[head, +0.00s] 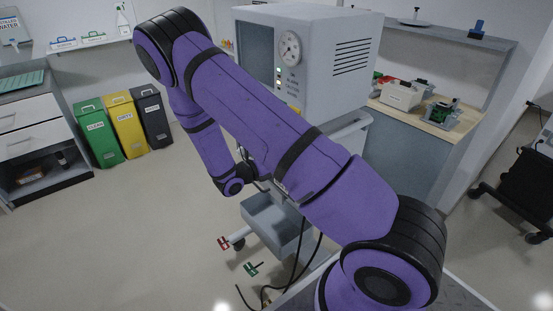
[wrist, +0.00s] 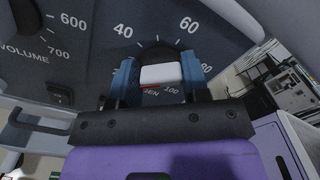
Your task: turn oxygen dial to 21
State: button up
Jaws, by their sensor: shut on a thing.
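The oxygen dial (wrist: 161,74) is in the wrist view, a dark knob with a white block on it and a thin red line along the block's lower edge. Around it the panel (wrist: 100,62) reads 40, 60, 80 and 100, with partly hidden lettering ending in "GEN". The blue fingers of my gripper (wrist: 160,80) stand on both sides of the dial and are shut on it. What the dial points to cannot be read. In the head view my arm hides the gripper and the dial; the ventilator (head: 308,60) stands behind the arm.
A volume dial scale (wrist: 58,40) lies left of the oxygen dial. A grey open bin (head: 270,218) sits low on the ventilator's stand. Red (head: 223,243) and green (head: 253,268) items lie on the floor near cables. A counter (head: 425,115) stands to the right. Floor at left is clear.

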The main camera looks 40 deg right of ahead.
jog(key=shift+n, duration=0.6)
jog(key=o, duration=0.9)
jog(key=shift+a, duration=0.1)
jog(key=a, duration=1)
jog(key=shift+s+a, duration=0.1)
jog(key=shift+a, duration=0.2)
